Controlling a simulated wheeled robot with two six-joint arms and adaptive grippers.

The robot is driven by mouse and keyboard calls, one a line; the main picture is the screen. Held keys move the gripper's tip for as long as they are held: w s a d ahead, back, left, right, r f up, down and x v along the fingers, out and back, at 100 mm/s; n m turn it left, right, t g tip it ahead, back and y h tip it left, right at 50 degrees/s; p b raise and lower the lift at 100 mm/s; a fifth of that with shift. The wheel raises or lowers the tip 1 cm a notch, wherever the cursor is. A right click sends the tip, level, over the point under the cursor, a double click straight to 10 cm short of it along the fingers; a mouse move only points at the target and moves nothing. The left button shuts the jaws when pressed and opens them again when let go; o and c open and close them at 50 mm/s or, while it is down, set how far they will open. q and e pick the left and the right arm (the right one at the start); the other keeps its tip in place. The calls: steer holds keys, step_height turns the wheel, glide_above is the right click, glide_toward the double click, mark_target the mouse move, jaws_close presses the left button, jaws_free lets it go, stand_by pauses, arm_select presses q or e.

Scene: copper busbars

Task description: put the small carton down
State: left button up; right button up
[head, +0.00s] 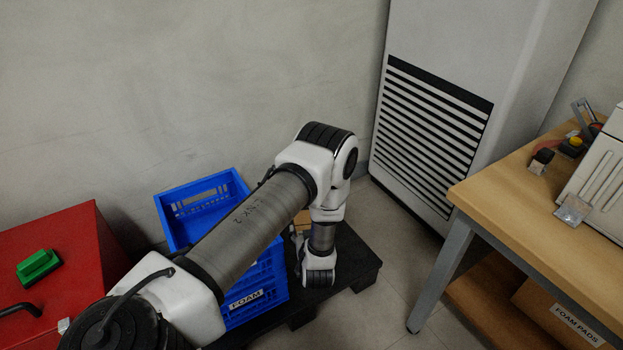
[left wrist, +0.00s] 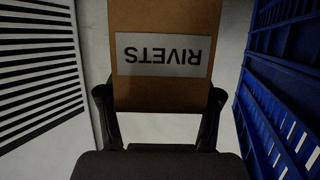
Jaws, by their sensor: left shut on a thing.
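The small brown carton (left wrist: 165,92) fills the upper middle of the left wrist view, and its white RIVETS label reads upside down there. My left gripper (left wrist: 160,97) is shut on it, one finger at each side. In the head view my left arm reaches over the blue crate, and its wrist hangs low over the black pallet. Only a small brown patch of the carton (head: 301,219) shows there, mostly hidden behind my arm. I cannot tell whether the carton touches anything below it. My right gripper is out of view.
The blue crate (head: 205,195), labelled FOAM, stands on the black pallet (head: 357,272). A red box (head: 75,255) with a green button is at left. A grey vented cabinet (head: 433,130) stands behind. A wooden table (head: 500,195) is at right, with a FOAM PADS box (head: 560,318) below.

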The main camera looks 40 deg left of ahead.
arm_select(q)
steer(key=shift+w+a+f+b, duration=0.15)
steer(key=shift+w+f+b, duration=0.05)
steer(key=shift+f+b, duration=0.15)
step_height(320, 180, down, 9)
steer(key=b, duration=0.4)
steer(key=shift+r+b, duration=0.15)
steer(key=shift+b, duration=0.15)
steer(key=shift+f, duration=0.2)
steer(key=o, duration=1.4)
steer(key=shift+r, duration=0.1)
